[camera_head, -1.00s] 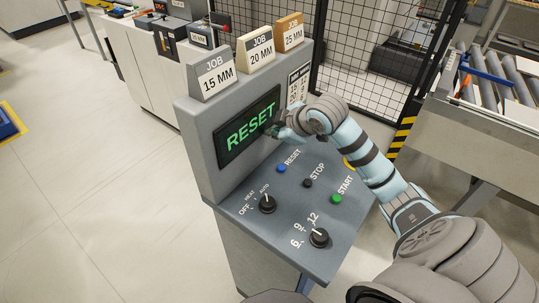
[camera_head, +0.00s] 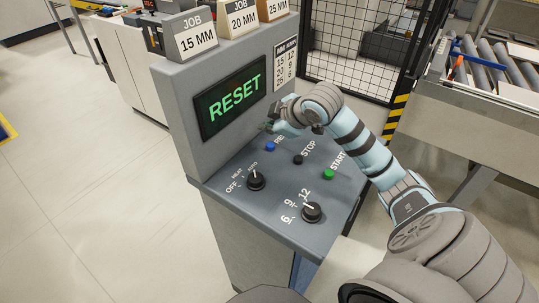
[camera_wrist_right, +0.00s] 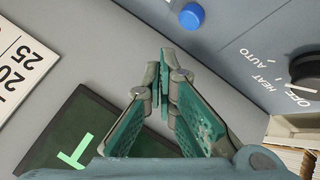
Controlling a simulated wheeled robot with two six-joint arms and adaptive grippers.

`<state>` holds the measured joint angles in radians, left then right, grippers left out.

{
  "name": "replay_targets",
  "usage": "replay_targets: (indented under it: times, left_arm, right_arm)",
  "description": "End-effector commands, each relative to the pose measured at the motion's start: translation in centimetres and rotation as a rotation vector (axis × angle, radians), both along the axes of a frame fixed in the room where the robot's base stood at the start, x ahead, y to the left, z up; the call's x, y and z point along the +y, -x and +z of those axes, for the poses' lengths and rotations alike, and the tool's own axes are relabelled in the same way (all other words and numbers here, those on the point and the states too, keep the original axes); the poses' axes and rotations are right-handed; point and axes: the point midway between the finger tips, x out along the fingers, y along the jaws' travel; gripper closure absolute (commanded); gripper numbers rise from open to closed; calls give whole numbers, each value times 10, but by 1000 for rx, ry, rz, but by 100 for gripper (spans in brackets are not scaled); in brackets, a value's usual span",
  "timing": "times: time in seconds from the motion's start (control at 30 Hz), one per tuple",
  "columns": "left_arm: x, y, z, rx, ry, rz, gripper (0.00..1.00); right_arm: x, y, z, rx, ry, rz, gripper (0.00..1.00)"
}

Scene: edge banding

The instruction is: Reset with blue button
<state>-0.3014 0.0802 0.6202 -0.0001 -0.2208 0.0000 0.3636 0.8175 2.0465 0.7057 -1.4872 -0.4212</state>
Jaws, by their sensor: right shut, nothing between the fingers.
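The blue reset button (camera_head: 270,147) sits on the sloped console panel (camera_head: 283,220), left of the black stop button (camera_head: 297,159) and the green start button (camera_head: 328,174). My right gripper (camera_head: 267,127) is shut and empty, its fingertips just above and behind the blue button in the head view. In the right wrist view the shut fingertips (camera_wrist_right: 166,52) point toward the panel, and the blue button (camera_wrist_right: 191,16) lies beyond them, slightly right, with a gap in the picture. The screen (camera_head: 230,97) reads RESET in green. My left gripper is not in view.
Two black knobs (camera_head: 256,180) and (camera_head: 311,211) stand on the panel's front part. Job cards (camera_head: 196,36) stand on top of the console. A mesh fence (camera_head: 345,50) and a roller conveyor (camera_head: 490,70) are behind and right.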

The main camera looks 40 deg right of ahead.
Motion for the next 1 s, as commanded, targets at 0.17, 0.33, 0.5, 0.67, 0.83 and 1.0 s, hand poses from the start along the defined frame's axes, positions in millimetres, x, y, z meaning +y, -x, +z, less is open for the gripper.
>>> replay_targets:
  times: [0.17,0.33,0.5,0.67,0.83,1.0]
  left_arm:
    - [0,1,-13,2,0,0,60]
    - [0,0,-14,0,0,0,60]
    - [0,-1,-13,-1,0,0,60]
    - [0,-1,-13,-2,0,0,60]
    - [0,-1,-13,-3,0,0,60]
    - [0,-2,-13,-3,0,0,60]
  right_arm:
    - [1,-1,-24,0,-1,1,100]
    - [1,-1,-28,-1,-1,2,100]
    - [1,-1,-27,-1,-1,2,100]
    - [1,-1,-27,-1,-1,1,100]
    - [1,-1,-27,-1,0,1,100]
    - [1,-1,-27,-1,0,1,100]
